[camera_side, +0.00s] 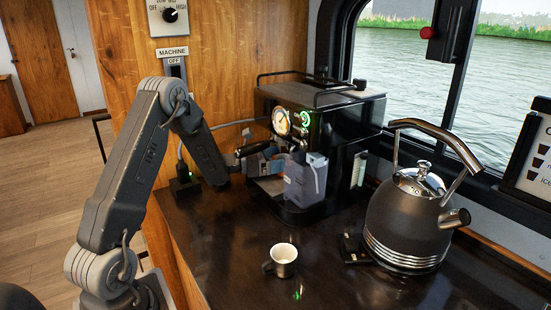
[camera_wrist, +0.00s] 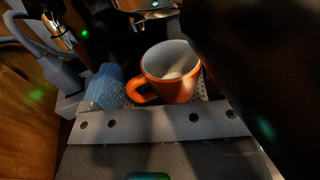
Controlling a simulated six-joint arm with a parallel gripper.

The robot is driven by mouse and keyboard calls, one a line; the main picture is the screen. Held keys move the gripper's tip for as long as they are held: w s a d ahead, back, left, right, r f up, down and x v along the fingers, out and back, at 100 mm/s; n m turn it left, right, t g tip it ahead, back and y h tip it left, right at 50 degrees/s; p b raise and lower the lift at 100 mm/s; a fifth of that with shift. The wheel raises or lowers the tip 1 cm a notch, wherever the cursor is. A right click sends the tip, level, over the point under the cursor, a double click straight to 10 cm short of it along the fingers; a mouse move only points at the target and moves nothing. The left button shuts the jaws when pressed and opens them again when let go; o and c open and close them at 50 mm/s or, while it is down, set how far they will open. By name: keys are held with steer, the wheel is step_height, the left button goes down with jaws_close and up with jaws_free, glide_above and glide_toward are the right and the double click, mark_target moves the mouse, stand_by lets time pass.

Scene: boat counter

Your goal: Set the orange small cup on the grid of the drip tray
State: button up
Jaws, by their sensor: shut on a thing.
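The orange small cup (camera_wrist: 171,88) shows in the wrist view, white inside and seen from above at a slant, with its handle toward the left. My gripper (camera_wrist: 138,92) is shut on it; a blue textured fingertip lies by the handle, and the other finger is hard to make out. A perforated grid of the drip tray (camera_wrist: 207,95) shows just beside and under the cup; I cannot tell whether the cup touches it. In the side view my gripper (camera_side: 285,168) is at the front of the coffee machine, and the orange cup is hidden there.
The coffee machine (camera_side: 345,125) stands at the back, its dark handle (camera_side: 252,149) jutting left near my arm. A dark cup with white inside (camera_side: 283,268) stands on the counter in front. A grey kettle (camera_side: 408,220) stands at right. The counter's front middle is mostly clear.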

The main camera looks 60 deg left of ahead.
steer(key=o, duration=0.7)
